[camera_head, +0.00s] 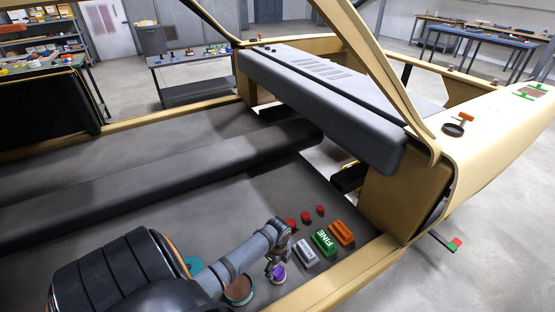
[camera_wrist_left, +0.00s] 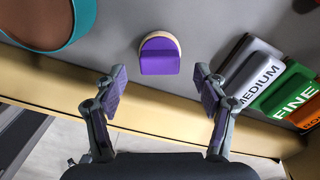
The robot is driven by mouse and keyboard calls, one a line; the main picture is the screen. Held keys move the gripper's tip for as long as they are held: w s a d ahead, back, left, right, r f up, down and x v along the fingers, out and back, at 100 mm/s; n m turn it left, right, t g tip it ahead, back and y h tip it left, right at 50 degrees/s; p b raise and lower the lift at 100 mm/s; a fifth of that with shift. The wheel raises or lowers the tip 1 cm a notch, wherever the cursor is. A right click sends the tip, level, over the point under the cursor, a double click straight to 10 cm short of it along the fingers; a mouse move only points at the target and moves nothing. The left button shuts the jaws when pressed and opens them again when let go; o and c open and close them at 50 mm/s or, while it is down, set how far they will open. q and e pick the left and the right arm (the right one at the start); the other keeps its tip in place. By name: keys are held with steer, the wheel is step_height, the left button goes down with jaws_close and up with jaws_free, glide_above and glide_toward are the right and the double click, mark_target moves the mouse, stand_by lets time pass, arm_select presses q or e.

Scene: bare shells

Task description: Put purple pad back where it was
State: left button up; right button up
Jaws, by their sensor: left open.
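The purple pad (camera_wrist_left: 160,60) has a rounded tan rim along its far edge. It sits on the dark grey floor of the car shell, near the tan sill, and also shows in the head view (camera_head: 278,273). My left gripper (camera_wrist_left: 160,88) is open, its two fingers apart on either side of the pad's line. The pad lies just beyond the fingertips and shows no contact with them. In the head view the left gripper (camera_head: 275,265) is over the pad and partly hides it. My right gripper is not in view.
Right of the pad stand a grey MEDIUM block (camera_wrist_left: 250,72), a green FINE block (camera_wrist_left: 288,90) and an orange block (camera_head: 341,232). Several red knobs (camera_head: 305,217) stand behind them. A brown disc with a teal rim (camera_wrist_left: 45,20) is at left. The tan sill (camera_head: 330,275) borders the floor.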

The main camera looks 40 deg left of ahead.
mark_target(277, 270)
arm_select(q)
step_height(277, 270, up, 8)
steer(key=shift+r+p, duration=0.25)
steer(key=shift+p, duration=0.1)
